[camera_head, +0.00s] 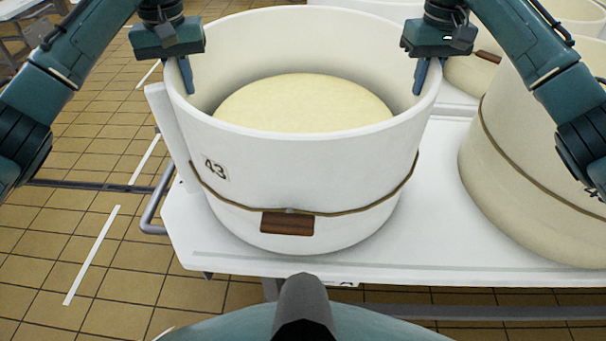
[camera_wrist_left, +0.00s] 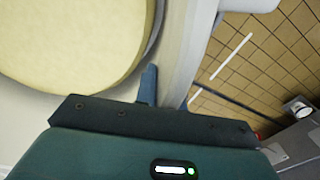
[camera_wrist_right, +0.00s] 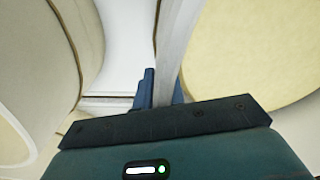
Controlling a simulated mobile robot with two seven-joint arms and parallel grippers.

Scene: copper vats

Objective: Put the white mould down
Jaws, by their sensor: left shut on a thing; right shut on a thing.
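The white mould (camera_head: 300,175) is a large round tub marked 43, with a cord and a brown wooden block (camera_head: 287,223) around its lower part. A pale yellow cheese (camera_head: 303,103) lies inside it. The mould is upright at the left end of a white table (camera_head: 440,245); I cannot tell whether its base touches the top. My left gripper (camera_head: 187,75) is shut on the mould's left rim. My right gripper (camera_head: 420,76) is shut on its right rim. The rim also shows between the fingers in the left wrist view (camera_wrist_left: 185,60) and the right wrist view (camera_wrist_right: 172,50).
A cream mould (camera_head: 540,150) with a cord stands close on the right of the table. More moulds stand behind. A grey rail (camera_head: 155,205) is at the table's left end. Tiled floor (camera_head: 75,225) with white lines lies free on the left.

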